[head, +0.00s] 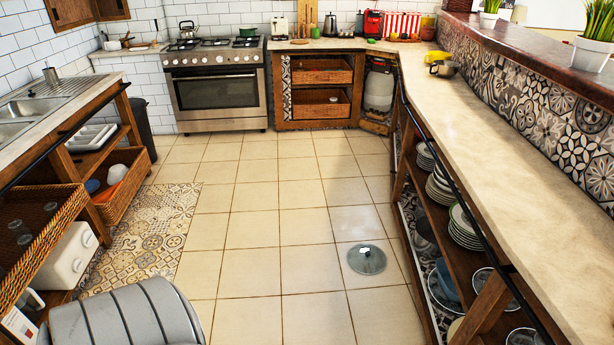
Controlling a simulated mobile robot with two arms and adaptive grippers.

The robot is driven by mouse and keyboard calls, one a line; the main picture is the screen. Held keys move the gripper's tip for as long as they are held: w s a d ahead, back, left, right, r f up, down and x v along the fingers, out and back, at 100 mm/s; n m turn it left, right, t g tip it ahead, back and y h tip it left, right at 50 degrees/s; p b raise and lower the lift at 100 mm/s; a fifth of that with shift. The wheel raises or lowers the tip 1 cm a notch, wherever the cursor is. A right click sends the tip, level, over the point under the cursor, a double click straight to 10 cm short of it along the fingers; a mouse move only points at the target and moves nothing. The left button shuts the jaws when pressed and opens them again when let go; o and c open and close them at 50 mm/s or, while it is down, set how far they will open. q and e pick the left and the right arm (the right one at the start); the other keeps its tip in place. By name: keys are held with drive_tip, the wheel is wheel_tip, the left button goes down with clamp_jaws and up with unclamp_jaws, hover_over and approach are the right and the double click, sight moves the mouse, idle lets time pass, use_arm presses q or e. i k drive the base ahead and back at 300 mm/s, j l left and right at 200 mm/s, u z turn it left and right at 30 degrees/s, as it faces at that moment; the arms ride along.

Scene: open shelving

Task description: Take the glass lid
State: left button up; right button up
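A round glass lid (367,260) with a grey tint and a pale knob shows right of the middle in the head view. It appears to lie flat on the tiled floor, close to the open shelving (462,262) under the right counter. Other round, clear glass pieces (484,279) show on the low shelf at the right; I cannot tell whether they are lids or bowls. Neither of my grippers is in view.
The tiled floor (262,215) around the lid is open. Stacked plates (441,188) fill the right shelving below a long, mostly clear counter (490,150). An oven (216,88) stands at the back. Wicker baskets (40,226) and a sink (20,115) are at the left.

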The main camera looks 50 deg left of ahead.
sight(366, 258)
drive_tip(key=u, duration=1.05)
drive_tip(key=i+j, duration=0.15)
drive_tip(key=i, duration=0.15)
drive_tip(key=z, duration=0.05)
